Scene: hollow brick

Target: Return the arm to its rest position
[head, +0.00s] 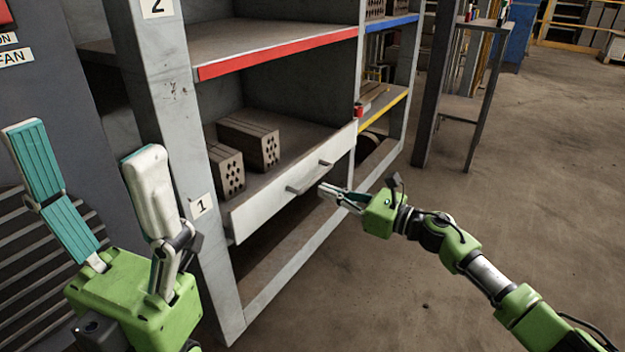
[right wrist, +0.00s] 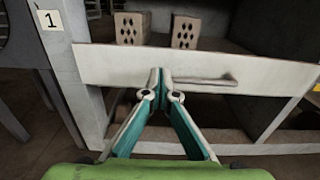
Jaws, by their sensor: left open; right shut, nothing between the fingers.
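My right gripper (head: 332,192) is shut and empty, in front of the white drawer (head: 270,208) of the grey shelf unit, close to its bar handle (head: 308,178). In the right wrist view its fingertips (right wrist: 159,74) meet in front of the drawer face (right wrist: 110,66), left of the handle (right wrist: 205,81). I cannot tell whether they touch the drawer front. My left gripper (head: 85,155) is open and empty at the left of the head view, its fingers pointing up.
Hollow bricks (head: 248,143) sit behind the drawer front, and also show in the right wrist view (right wrist: 131,28). A red-edged shelf (head: 275,55) is above. A shelf post (head: 175,120) stands beside my left gripper. Open floor (head: 400,250) lies right of the unit.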

